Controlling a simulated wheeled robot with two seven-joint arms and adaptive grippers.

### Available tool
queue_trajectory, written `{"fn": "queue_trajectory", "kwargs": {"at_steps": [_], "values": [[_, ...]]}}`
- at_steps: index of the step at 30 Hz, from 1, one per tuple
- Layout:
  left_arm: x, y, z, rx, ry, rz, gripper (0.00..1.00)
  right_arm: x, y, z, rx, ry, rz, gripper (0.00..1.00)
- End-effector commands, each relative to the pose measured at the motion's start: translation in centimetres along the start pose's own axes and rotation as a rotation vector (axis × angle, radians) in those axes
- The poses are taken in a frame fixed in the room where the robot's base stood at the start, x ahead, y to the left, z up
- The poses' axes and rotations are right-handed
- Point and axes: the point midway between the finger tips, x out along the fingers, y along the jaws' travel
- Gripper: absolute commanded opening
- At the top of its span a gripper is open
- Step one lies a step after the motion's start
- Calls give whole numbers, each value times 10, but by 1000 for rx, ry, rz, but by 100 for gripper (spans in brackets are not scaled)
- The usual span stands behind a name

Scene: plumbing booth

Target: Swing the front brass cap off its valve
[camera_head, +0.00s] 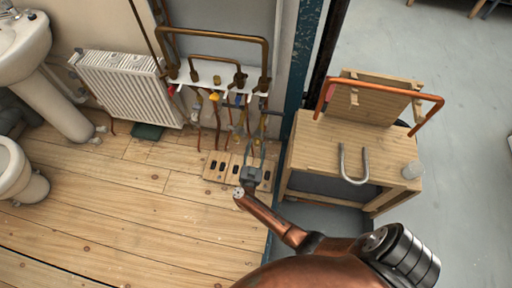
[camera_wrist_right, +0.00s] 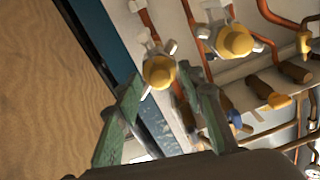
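My right gripper (camera_head: 256,148) reaches up toward the valves below the white pipe shelf in the head view. In the right wrist view its two green fingers (camera_wrist_right: 160,88) are spread apart. A round brass-yellow cap (camera_wrist_right: 159,72) on a white-metal valve shows between and just beyond the fingertips; I cannot tell whether they touch it. A second, larger-looking brass cap (camera_wrist_right: 234,41) sits on a valve to the right of the right finger. I cannot tell from the wrist view how deep the fingers are around the first cap. My left gripper is not in view.
A blue post (camera_wrist_right: 102,35) and a wooden panel stand close left of the fingers. Copper pipes and a blue-handled valve (camera_wrist_right: 234,118) lie to the right. A wooden bench (camera_head: 320,150) with a grey U-pipe (camera_head: 364,165) stands right of my arm. The floor (camera_head: 130,210) at left is clear.

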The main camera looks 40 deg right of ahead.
Motion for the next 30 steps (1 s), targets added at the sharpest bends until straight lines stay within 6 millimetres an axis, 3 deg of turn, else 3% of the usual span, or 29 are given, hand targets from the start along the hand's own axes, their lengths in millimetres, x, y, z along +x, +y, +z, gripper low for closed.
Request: {"fn": "queue_trajectory", "kwargs": {"at_steps": [15, 30], "values": [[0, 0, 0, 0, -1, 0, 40, 0, 0, 1, 0, 0, 1, 0], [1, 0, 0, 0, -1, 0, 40, 0, 3, 1, -1, 3, 3, 0]]}}
